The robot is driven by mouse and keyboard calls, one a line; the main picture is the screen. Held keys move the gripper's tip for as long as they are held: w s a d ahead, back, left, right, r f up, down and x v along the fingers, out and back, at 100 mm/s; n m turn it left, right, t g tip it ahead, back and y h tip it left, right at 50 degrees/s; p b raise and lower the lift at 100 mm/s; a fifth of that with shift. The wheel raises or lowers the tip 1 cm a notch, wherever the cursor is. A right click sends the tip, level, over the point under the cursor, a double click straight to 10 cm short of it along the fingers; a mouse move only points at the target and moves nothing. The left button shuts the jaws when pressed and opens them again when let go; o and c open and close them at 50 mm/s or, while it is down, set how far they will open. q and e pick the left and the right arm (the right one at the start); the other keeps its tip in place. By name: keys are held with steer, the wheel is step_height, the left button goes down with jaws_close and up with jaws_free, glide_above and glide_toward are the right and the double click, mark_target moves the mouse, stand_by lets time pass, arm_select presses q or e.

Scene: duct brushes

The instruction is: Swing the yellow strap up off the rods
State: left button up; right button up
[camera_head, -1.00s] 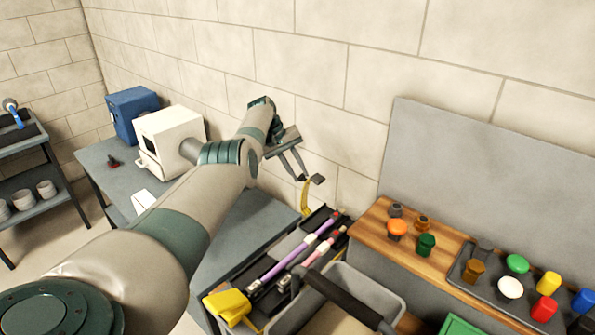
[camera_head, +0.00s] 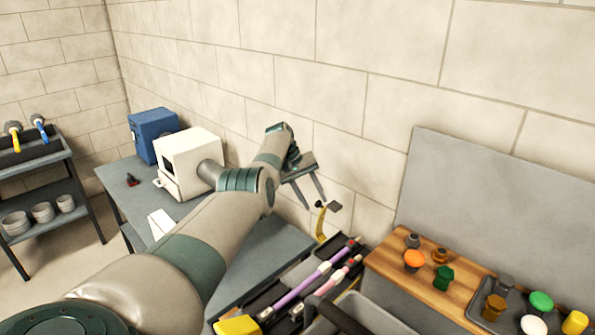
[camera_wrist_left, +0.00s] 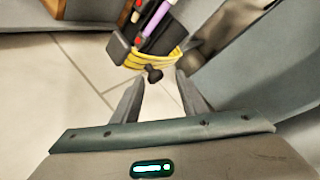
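The yellow strap (camera_head: 321,226) rises in a curve at the far end of the rods, with a dark knob and a dark block at its top. In the left wrist view the strap (camera_wrist_left: 158,62) bends around the rod ends, with the dark knob (camera_wrist_left: 153,74) at its near side. A purple rod (camera_head: 300,286) and a pink rod (camera_head: 342,274) lie in a dark rack (camera_head: 275,292). My left gripper (camera_head: 314,203) is open; its fingertips are close to the knob, between them in the wrist view. Contact cannot be told. My right gripper is out of view.
A grey bin (camera_head: 385,312) with a dark handle stands right of the rack. A wooden board (camera_head: 395,262) holds several coloured knobs. A white machine (camera_head: 188,160) and a blue box (camera_head: 154,134) stand on the grey table (camera_head: 115,180). The block wall is close behind my gripper.

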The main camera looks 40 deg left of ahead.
arm_select(q)
steer(key=b+v, duration=0.3)
steer(key=v, duration=1.3)
steer(key=shift+b, duration=0.35)
steer(key=shift+a, duration=0.15)
